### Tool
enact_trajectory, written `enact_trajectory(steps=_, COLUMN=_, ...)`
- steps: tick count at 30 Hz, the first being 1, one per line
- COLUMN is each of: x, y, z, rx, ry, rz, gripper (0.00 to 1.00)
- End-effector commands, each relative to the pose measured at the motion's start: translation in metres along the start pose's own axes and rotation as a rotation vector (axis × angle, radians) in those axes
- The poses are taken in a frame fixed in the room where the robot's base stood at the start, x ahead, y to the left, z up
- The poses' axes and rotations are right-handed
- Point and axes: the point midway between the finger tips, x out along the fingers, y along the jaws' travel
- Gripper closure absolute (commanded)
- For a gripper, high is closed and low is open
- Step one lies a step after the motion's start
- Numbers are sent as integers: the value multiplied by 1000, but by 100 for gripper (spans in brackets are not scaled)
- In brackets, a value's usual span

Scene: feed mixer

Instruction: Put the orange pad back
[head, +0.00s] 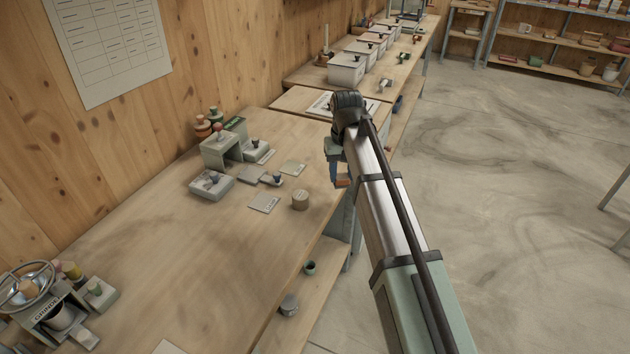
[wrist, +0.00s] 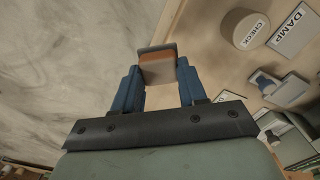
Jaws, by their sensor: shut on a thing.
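My gripper (wrist: 159,78) points down, with its blue fingers shut on the orange pad (wrist: 157,57). In the wrist view the pad shows an orange band and a pale face between the fingertips. In the head view a bit of orange pad (head: 343,181) shows below my gripper (head: 338,176). The pad is held by the front edge of the wooden bench (head: 190,260), right of the round CHECK block (head: 300,200). My arm and fingers hide part of the pad. I cannot tell which place on the bench belongs to the pad.
The DAMP card (head: 265,203) lies left of the CHECK block. Grey stamp-like blocks and a grey stand (head: 222,149) are farther left. A mixer labelled GRIND (head: 48,300) stands at the bottom left. Lidded boxes (head: 347,68) line the back bench. Bare bench lies in the left foreground.

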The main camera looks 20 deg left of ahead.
Motion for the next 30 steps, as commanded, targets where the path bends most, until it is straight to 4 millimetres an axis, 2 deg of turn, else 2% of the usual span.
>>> enact_trajectory(steps=1, x=-8, y=-18, z=-17, rx=-12, ry=1, rz=0, gripper=87)
enact_trajectory(steps=6, x=-28, y=-56, z=-55, rx=21, ry=0, rz=0, gripper=87)
enact_trajectory(steps=10, x=-42, y=-59, z=-88, rx=140, ry=0, rz=0, gripper=87)
enact_trajectory(steps=12, x=-44, y=-59, z=-97, rx=222, ry=0, rz=0, gripper=87)
enact_trajectory(steps=21, x=-45, y=-59, z=-94, rx=504, ry=0, rz=0, gripper=87)
enact_trajectory(steps=26, x=-44, y=-58, z=-94, rx=567, ry=0, rz=1, gripper=87)
enact_trajectory(steps=30, x=-32, y=-58, z=-94, rx=582, ry=-2, rz=1, gripper=87)
